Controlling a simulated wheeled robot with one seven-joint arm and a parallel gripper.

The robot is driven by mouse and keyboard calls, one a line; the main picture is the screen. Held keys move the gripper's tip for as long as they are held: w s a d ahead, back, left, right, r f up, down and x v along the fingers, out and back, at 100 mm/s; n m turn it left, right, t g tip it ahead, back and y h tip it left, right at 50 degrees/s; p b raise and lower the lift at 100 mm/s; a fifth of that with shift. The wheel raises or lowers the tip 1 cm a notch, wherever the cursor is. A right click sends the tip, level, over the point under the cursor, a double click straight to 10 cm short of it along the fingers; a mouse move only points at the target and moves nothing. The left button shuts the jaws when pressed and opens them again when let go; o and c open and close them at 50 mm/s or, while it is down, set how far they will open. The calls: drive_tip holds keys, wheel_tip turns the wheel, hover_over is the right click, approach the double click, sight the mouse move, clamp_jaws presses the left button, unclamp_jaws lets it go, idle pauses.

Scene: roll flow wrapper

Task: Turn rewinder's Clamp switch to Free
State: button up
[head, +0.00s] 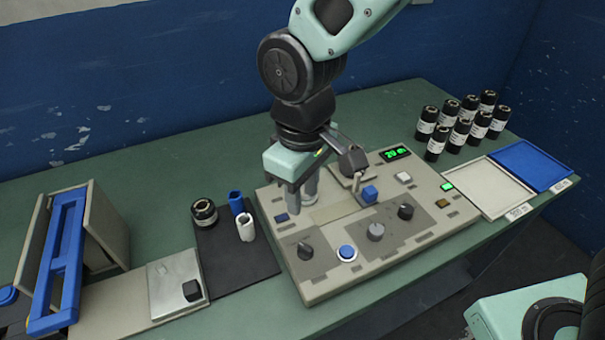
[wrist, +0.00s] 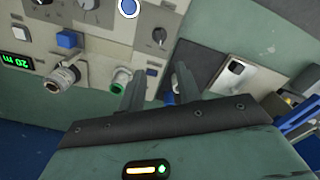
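The rewinder is a beige console (head: 318,292) on the green table. It carries a black knob (head: 304,250) at its front left, a grey knob (head: 376,231) and another black knob (head: 405,211). Their labels are too small to read, so I cannot tell which is the Clamp switch or its setting. The front-left knob also shows in the wrist view (wrist: 158,37). My gripper (head: 303,203) is over the left part of the console, pointing down, its fingers apart with nothing seen between them. The fingers also show in the wrist view (wrist: 157,88).
A blue-ringed button (head: 347,252), blue block (head: 370,194) and green display (head: 395,153) are on the console. Left is a black mat (head: 240,272) with small rolls. Several black cylinders (head: 463,125), a white tray (head: 522,203) and a blue tray (head: 535,165) are right.

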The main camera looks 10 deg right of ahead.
drive_tip(key=shift+r, duration=1.65)
drive_tip(key=shift+s+d, duration=0.1)
drive_tip(key=s+d+m, duration=0.1)
drive_tip(key=s+d, duration=0.7)
drive_tip(key=s, duration=0.4)
drive_tip(key=shift+d+m+y, duration=0.15)
drive_tip(key=shift+m+y, duration=0.15)
drive_tip(key=shift+m, duration=0.1)
